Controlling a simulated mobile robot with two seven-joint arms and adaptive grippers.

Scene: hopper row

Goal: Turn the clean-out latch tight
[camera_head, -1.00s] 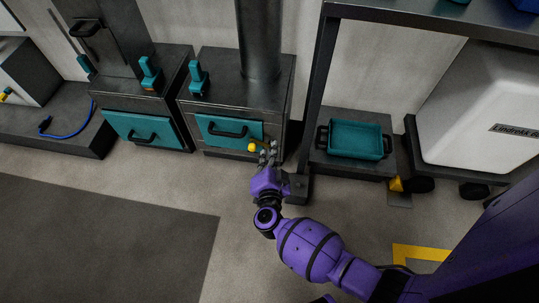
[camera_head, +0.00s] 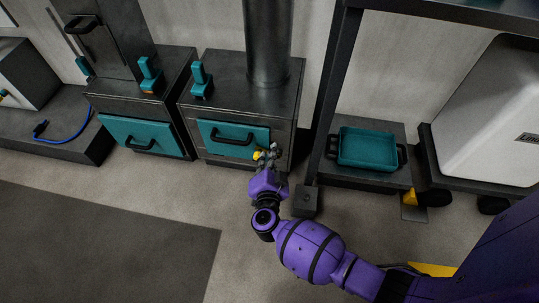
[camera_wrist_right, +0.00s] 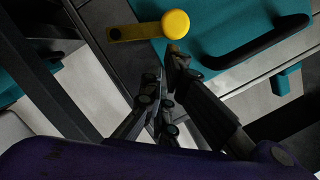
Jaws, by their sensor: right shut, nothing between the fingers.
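The clean-out latch is a yellow round knob (camera_wrist_right: 175,24) on a flat yellow bar, at the edge of a teal door (camera_wrist_right: 222,30) with a black handle. In the wrist view the bar points left from the knob. The latch shows small in the head view (camera_head: 258,155), at the lower right of the right-hand hopper's door (camera_head: 232,138). My right gripper (camera_wrist_right: 165,70) is shut and empty. Its fingertips are just below the knob in the wrist view; whether they touch it I cannot tell. My left gripper is not in view.
A second hopper with a teal door (camera_head: 142,136) stands to the left. To the right are a dark frame post (camera_head: 334,95), a teal tray (camera_head: 367,148) on a low platform and a white container (camera_head: 490,110). The floor in front is clear.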

